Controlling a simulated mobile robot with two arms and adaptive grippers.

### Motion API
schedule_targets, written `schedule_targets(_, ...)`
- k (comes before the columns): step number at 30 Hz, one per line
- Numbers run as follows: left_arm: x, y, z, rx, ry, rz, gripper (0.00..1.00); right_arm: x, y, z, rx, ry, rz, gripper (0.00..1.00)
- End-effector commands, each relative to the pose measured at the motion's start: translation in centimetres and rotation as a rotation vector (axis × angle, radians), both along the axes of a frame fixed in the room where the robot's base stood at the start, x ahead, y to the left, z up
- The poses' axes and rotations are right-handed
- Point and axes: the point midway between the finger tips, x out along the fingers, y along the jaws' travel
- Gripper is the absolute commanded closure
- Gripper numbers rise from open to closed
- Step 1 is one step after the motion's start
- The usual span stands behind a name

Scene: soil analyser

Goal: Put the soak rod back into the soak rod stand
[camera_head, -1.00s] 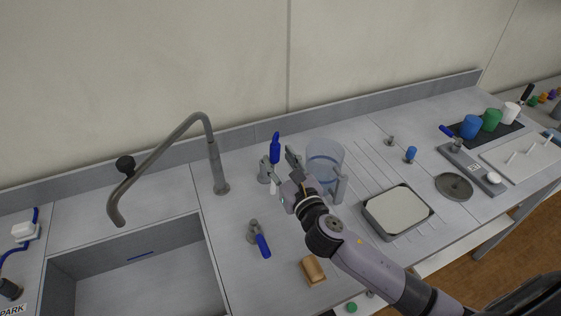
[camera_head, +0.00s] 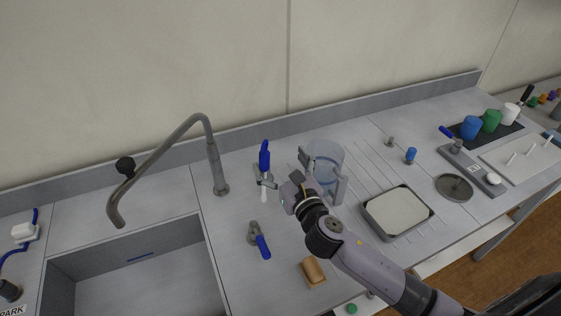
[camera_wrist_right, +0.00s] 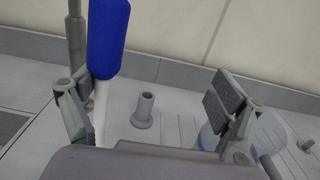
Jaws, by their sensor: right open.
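The soak rod (camera_head: 264,157), with a blue handle and a white lower part, is upright at my right gripper's left finger. In the right wrist view its blue handle (camera_wrist_right: 108,38) overlaps that finger; I cannot tell what supports it. My right gripper (camera_head: 285,170) is open, its fingers wide apart. The right wrist view shows both fingers (camera_wrist_right: 150,105), the rod by the left one only. A small grey stand with an empty top hole (camera_wrist_right: 145,110), likely the soak rod stand, shows between them, right of the rod. My left gripper is out of view.
A clear beaker (camera_head: 328,160) stands close right of my right gripper. A tap (camera_head: 214,165) and sink (camera_head: 150,270) are left. A grey holder with a blue-handled tool (camera_head: 262,246), a brown block (camera_head: 312,271) and a grey tray (camera_head: 397,211) lie nearer the front.

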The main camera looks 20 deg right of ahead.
Motion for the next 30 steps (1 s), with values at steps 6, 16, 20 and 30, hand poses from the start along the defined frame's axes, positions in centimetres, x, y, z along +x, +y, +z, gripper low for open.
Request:
schedule_targets(6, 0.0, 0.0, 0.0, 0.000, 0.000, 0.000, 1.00, 0.0, 0.0, 0.0, 0.000, -0.001, 0.000, 0.00)
schedule_targets(16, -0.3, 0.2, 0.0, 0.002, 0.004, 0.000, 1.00, -0.7, 0.0, -0.1, 0.000, 0.001, 0.000, 0.00)
schedule_targets(20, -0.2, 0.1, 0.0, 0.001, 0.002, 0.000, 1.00, -2.7, -0.1, -0.1, -0.001, 0.003, 0.001, 0.00)
schedule_targets(30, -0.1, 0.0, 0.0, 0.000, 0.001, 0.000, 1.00, -9.5, -0.3, -0.1, 0.001, 0.004, 0.001, 0.00)
